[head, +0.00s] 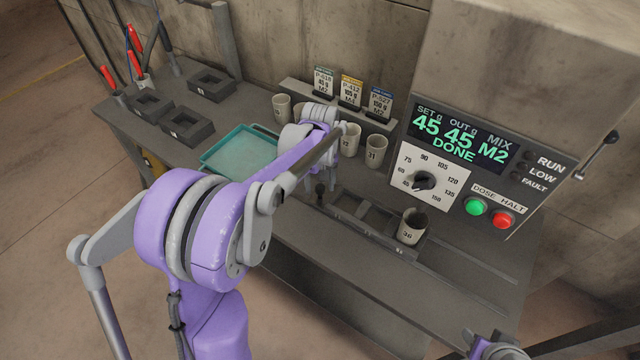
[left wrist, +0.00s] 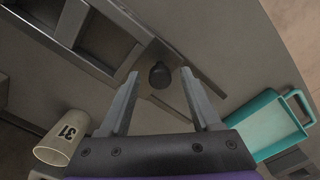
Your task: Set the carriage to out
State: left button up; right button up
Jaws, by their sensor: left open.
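The carriage (head: 377,217) is a dark slotted frame on a track along the bench's front. A pale cup marked 36 (head: 412,227) stands upright at its right end. A dark round knob (head: 320,190) stands at the carriage's left end; it also shows in the left wrist view (left wrist: 160,75). My left gripper (left wrist: 160,80) is open, its fingers on either side of the knob with gaps to it. In the head view my left arm partly hides that gripper. My right gripper is not in view.
A teal tray (head: 240,150) lies left of my left gripper. Cups, including one marked 31 (head: 376,151), stand behind the track. The dispenser display (head: 461,137) reads DONE, above a dial (head: 422,181), a green button (head: 475,206) and a red button (head: 503,219).

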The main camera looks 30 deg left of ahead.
pick_arm(q)
grip_shut()
dwell(1.4)
